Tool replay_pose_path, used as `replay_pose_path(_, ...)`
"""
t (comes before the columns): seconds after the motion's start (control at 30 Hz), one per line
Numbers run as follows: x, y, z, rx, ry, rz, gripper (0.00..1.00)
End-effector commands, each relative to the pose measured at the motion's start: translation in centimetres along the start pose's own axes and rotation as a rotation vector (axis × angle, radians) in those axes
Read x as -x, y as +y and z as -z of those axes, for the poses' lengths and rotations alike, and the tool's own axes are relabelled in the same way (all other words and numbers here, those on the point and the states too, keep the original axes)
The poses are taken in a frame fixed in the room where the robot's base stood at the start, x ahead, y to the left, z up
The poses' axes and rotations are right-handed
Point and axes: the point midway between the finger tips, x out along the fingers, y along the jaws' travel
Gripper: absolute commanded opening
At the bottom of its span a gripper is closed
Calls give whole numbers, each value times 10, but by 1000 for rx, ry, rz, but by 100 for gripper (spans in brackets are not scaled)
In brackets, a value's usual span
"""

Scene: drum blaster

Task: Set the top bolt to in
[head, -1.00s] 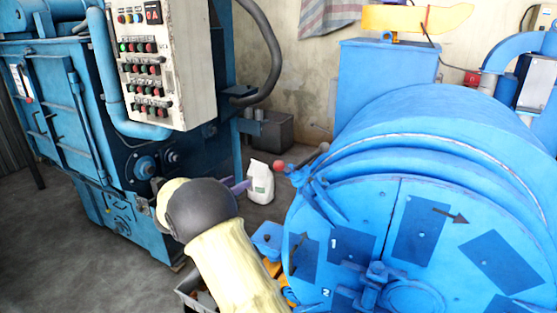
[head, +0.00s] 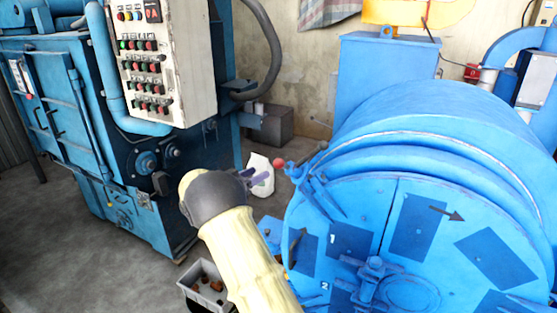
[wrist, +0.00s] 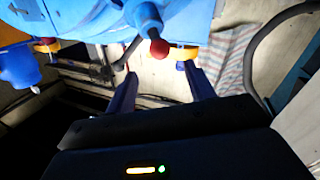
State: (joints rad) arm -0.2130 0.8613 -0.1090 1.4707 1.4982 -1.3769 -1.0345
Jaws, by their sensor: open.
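The blue drum door (head: 430,215) fills the right of the head view. A bolt with a red ball knob (head: 279,162) sits at its upper left edge, and I take it as the top bolt. My gripper (head: 250,178) is just left of and below the knob in the head view. Its two purple-blue fingers (wrist: 163,82) are open and empty, apart from the knob. Whether the bolt is in or out I cannot tell.
A blue machine with a control panel (head: 160,65) stands at the left. A white bag (head: 262,172) is on the floor behind my gripper. A grey bin with brown pieces (head: 187,290) stands below my arm. The floor at lower left is clear.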

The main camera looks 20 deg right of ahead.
Motion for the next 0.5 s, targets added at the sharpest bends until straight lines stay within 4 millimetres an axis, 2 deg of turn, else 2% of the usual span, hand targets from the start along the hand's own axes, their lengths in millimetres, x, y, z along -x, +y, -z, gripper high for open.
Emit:
replay_pose_path(0.1, -23, 2, 3, 2, 0, -3, 54)
replay_pose_path(0.5, -90, 1, 2, 1, -1, -2, 54)
